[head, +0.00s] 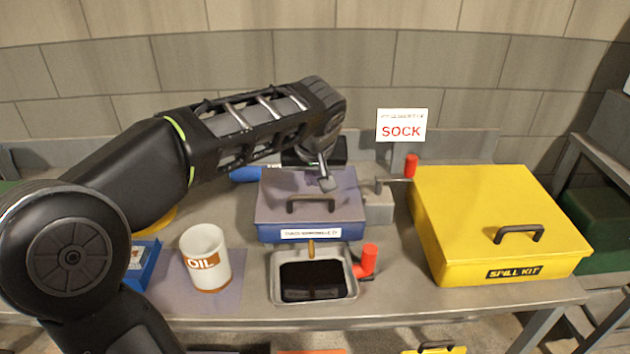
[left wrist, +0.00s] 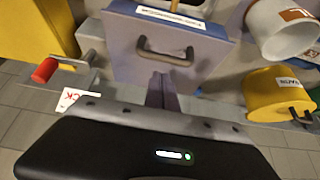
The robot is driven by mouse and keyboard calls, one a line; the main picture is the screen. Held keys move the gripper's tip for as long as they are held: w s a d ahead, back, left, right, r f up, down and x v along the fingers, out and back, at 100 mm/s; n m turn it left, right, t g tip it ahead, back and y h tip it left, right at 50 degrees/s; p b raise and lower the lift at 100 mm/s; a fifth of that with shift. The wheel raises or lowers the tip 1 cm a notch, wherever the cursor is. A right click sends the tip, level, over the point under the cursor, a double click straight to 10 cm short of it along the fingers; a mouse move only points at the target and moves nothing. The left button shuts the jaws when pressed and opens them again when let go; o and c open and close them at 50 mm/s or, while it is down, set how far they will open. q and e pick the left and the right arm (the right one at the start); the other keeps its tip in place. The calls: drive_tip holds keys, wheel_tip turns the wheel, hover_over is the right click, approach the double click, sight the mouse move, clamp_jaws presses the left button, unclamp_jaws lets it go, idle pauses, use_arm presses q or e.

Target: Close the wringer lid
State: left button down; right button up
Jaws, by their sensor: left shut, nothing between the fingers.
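The wringer is a blue box (head: 345,231) with a grey-purple lid (head: 275,205) lying flat on it, and the lid looks shut. A dark handle (head: 311,198) stands at its front, and a label is on the front face. The lid (left wrist: 200,65) also fills the middle of the left wrist view. My left gripper (head: 327,184) is shut and empty over the rear part of the lid, pointing down. I cannot tell whether its tips touch the lid. The right gripper is not in view.
A tray of dark liquid (head: 313,281) stands before the wringer, beside a red-handled part (head: 368,258). A white oil mug (head: 206,257) is at left, and a yellow spill kit (head: 465,215) at right. A SOCK sign (head: 401,126) stands behind.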

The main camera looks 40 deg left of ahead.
use_arm(q)
drive_tip(key=b+v, duration=0.1)
drive_tip(key=v, duration=0.9)
drive_tip(key=shift+s+d+r+b, duration=0.15)
drive_tip(key=shift+d+r+b, duration=0.1)
drive_tip(key=shift+r+b, duration=0.05)
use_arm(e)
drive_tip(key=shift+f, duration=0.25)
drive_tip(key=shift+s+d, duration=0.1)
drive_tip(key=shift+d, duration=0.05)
